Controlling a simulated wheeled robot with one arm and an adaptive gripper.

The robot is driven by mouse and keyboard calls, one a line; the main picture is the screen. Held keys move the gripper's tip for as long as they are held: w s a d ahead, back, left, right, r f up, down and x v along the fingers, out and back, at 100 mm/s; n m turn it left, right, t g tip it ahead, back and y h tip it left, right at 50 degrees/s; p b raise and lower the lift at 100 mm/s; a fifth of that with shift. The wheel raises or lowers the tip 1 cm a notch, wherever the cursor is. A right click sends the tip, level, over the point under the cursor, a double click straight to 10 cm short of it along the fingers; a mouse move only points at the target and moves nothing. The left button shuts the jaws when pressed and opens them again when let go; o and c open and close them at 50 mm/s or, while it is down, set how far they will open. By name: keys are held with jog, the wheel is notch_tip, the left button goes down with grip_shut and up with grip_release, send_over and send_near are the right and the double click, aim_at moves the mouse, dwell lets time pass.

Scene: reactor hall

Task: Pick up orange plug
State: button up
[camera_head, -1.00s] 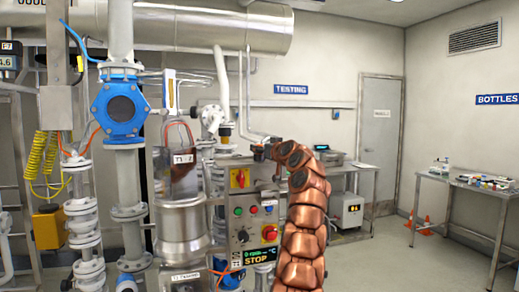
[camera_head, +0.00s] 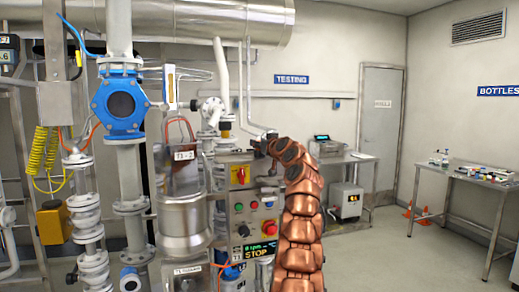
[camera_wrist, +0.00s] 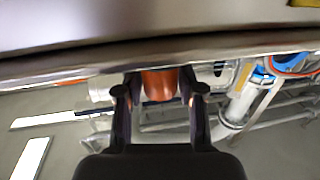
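An orange plug (camera_wrist: 160,84) shows in the wrist view, a short rounded orange piece at the edge of a large metallic surface. My gripper (camera_wrist: 160,92) has its two dark fingers apart, one on each side of the plug, with a gap visible on both sides. The plug's upper end is hidden by the metallic surface. In the head view my gripper (camera_head: 262,145) is small and dark, at the end of my copper arm, above the control panel. I cannot make out the plug in the head view.
The control panel (camera_head: 240,205) with its red switch and buttons stands just below my gripper. A steel vessel (camera_head: 184,225) and blue-flanged pipes (camera_head: 122,105) stand to the left. A bench (camera_head: 350,158) is behind, and a bottle table (camera_head: 455,178) is at right.

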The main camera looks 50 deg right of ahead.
grip_shut()
